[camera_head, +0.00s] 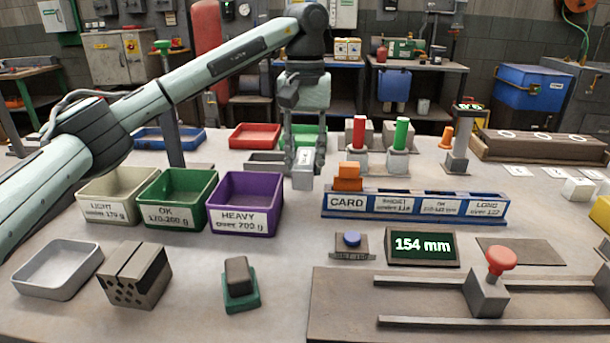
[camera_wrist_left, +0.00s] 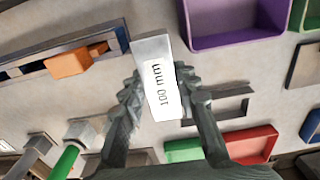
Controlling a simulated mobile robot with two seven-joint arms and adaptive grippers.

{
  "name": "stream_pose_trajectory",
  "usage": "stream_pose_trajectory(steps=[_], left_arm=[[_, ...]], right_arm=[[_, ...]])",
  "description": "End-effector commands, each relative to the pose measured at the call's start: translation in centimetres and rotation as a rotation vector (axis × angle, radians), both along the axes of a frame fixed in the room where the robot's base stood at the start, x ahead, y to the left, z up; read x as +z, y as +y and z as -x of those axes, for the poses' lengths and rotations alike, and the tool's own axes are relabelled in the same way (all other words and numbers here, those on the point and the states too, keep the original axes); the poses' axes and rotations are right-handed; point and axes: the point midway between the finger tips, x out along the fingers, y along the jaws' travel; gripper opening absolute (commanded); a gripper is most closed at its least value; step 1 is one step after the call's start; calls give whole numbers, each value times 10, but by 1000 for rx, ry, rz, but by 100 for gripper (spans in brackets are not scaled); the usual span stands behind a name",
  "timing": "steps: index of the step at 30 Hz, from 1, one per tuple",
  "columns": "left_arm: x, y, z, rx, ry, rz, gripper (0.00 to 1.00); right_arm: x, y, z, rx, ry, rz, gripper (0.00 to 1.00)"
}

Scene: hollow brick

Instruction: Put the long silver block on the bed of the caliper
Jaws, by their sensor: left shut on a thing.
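My left gripper (camera_head: 304,160) is shut on a silver block (camera_head: 303,180). It holds the block behind the purple bin and the blue rack, well away from the caliper. In the left wrist view, the block (camera_wrist_left: 152,60) sits between both fingers (camera_wrist_left: 155,95) and carries the marking "100 mm". The caliper's flat brown bed (camera_head: 340,310) lies at the front right, with two rails and a grey slider with a red knob (camera_head: 500,262). No block shows on the visible bed. The display (camera_head: 422,246) behind it reads 154 mm. My right gripper is out of view.
The cream, green and purple bins (camera_head: 245,222) stand left of centre. A blue rack (camera_head: 400,222) labelled CARD, SHORT and LONG holds an orange block (camera_head: 348,180). A blue button (camera_head: 352,241) stands left of the display. Red and green posts (camera_head: 401,135) stand right of the gripper.

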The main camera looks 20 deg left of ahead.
Motion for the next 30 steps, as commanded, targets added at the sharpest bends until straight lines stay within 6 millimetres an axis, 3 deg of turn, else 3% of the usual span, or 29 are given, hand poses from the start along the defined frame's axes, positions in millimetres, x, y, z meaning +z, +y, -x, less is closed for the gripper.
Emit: stream_pose_trajectory(steps=[10, 23, 24, 29, 30], left_arm=[[-36, 0, 0, 0, 1, 1, 0], [-41, 0, 0, 1, -2, 2, 0], [-43, 0, 0, 1, 0, 0, 31], [-43, 0, 0, 1, 0, 0, 51], [-43, 0, 0, 1, 0, 0, 51]], right_arm=[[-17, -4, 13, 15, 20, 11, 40], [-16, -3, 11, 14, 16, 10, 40], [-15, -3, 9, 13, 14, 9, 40], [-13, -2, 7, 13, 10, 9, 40], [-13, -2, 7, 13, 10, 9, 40]])
